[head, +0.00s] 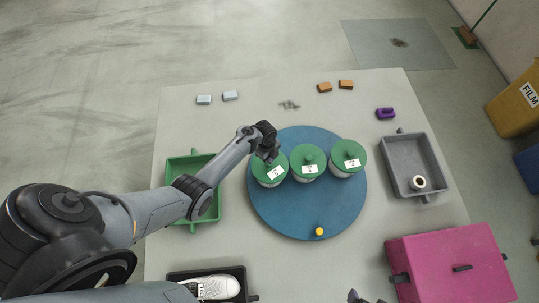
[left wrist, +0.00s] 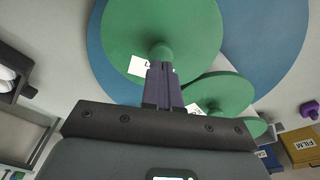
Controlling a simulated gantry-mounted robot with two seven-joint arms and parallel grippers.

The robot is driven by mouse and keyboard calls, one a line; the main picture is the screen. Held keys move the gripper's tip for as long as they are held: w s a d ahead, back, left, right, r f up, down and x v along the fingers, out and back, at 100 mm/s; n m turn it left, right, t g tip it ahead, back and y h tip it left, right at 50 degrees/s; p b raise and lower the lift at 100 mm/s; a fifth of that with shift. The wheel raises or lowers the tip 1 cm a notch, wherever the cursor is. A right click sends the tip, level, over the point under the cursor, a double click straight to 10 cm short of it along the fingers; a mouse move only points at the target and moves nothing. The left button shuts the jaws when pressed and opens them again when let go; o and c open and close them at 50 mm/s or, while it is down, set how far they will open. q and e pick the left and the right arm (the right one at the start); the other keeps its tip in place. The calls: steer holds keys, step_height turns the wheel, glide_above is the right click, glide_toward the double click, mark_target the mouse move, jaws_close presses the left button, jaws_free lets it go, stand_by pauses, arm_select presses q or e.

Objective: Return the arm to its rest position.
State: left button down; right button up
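My left gripper (head: 271,158) is over the lid of the leftmost of three green-lidded white jars (head: 270,170) on a blue round turntable (head: 290,220). In the left wrist view its fingers (left wrist: 163,75) lie close together, with the knob (left wrist: 160,51) of a green lid just past their tips. I cannot tell whether they touch it. The other two jars, the middle one (head: 308,162) and the right one (head: 347,159), stand beside it. At the bottom edge of the head view, a small dark tip (head: 355,296) looks like my right gripper, mostly cut off.
A green tray (head: 211,205) lies under my left arm. A grey tray (head: 412,165) holding a ring-like part and a magenta box (head: 450,268) are on the right. Small blocks lie at the table's back.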

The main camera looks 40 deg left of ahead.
arm_select(q)
steer(key=shift+f+b, duration=0.5)
steer(key=shift+f, duration=0.2)
steer(key=shift+r, duration=0.1)
steer(key=shift+r, duration=0.1)
step_height(320, 180, up, 4)
steer(key=p, duration=0.5)
steer(key=shift+r, duration=0.15)
steer(key=shift+r+p, duration=1.2)
steer(key=shift+s+f, duration=0.1)
